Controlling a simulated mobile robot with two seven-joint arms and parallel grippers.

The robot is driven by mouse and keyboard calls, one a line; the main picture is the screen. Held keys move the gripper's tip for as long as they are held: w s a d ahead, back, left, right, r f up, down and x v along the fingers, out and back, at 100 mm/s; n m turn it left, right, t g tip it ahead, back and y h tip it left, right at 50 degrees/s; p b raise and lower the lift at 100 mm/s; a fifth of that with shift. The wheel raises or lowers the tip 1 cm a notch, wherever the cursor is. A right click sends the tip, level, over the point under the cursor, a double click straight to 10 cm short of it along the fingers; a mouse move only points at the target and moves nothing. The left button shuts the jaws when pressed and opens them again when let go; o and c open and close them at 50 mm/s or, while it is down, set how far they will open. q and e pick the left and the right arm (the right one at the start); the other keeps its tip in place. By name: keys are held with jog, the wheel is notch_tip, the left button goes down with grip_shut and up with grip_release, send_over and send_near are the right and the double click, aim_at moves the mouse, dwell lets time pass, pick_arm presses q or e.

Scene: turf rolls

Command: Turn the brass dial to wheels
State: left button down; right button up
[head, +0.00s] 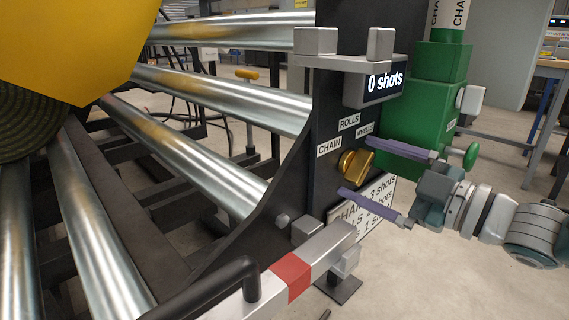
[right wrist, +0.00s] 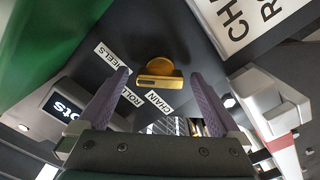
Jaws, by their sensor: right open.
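The brass dial (head: 355,164) sits on the dark panel at the end of the roller frame, below the labels CHAIN (head: 329,146), ROLLS (head: 349,121) and WHEELS (head: 364,130). In the right wrist view the dial (right wrist: 160,77) shows a raised grip bar; I cannot tell which label it points at. My right gripper (head: 355,168) is open, its purple fingers reaching in from the right, one above and one below the dial. In the wrist view its fingers (right wrist: 158,74) flank the dial with gaps. My left gripper is not in view.
A display (head: 385,83) above the dial reads "0 shots". A green post (head: 420,115) with a green-knobbed lever (head: 471,156) stands just right. A partly hidden placard (head: 377,207) is below. A silver bar with a red band (head: 292,276) and rollers (head: 200,95) lie left.

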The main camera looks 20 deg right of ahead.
jog(key=shift+s+d+p, duration=0.2)
jog(key=shift+s+p, duration=0.1)
jog(key=shift+s, duration=0.25)
jog(key=p+v, duration=0.2)
jog(key=v, duration=0.6)
jog(key=shift+s, duration=0.35)
jog(key=shift+d, duration=0.1)
